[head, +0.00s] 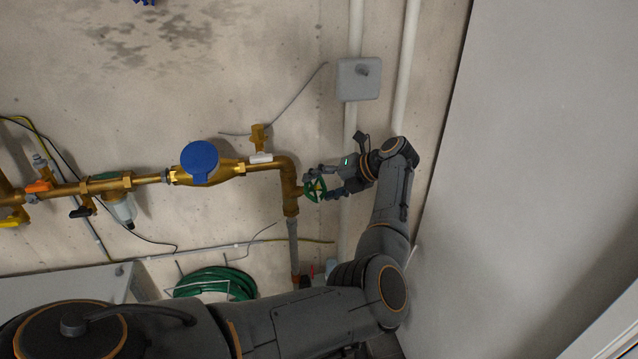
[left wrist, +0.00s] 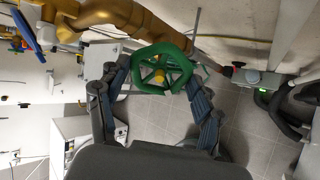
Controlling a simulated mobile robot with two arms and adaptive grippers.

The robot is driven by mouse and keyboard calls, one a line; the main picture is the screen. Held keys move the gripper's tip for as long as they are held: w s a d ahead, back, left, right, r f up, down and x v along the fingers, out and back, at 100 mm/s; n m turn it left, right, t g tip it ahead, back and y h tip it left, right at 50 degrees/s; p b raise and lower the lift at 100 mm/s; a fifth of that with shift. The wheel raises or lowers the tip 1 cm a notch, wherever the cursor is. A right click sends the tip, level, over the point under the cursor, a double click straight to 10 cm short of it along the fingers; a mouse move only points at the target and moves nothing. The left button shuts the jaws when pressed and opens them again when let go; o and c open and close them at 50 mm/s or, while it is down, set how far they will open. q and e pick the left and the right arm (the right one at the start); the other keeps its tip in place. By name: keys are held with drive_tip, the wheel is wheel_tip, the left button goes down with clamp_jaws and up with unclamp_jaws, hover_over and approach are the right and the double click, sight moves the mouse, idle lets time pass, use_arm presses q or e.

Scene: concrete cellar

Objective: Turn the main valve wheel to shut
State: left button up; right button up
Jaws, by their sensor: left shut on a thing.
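The green valve wheel (head: 315,190) is on the brass pipe at its right end, where the pipe bends down the wall. My left gripper (head: 328,183) reaches it from the right and is shut on its rim. In the left wrist view the green wheel (left wrist: 162,49) stands between the two fingers of the left gripper (left wrist: 158,80), with a small yellow hub in its middle. The fingers lie at opposite sides of the rim. My right gripper is not in view.
A blue-capped meter (head: 200,160) sits on the brass pipe (head: 266,167) left of the wheel. A grey wall box (head: 358,79) and vertical pipes are above. A green hose coil (head: 215,283) hangs below. A large pale panel (head: 530,170) bounds the right side.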

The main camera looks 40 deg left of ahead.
use_arm(q)
drive_tip(key=shift+m+p, duration=0.9)
drive_tip(key=shift+m, duration=0.2)
drive_tip(key=shift+m+y+p, duration=0.3)
drive_tip(key=shift+m+p, duration=0.2)
drive_tip(key=shift+m, duration=0.3)
drive_tip(key=shift+f+m, duration=0.15)
drive_tip(key=shift+m, duration=0.25)
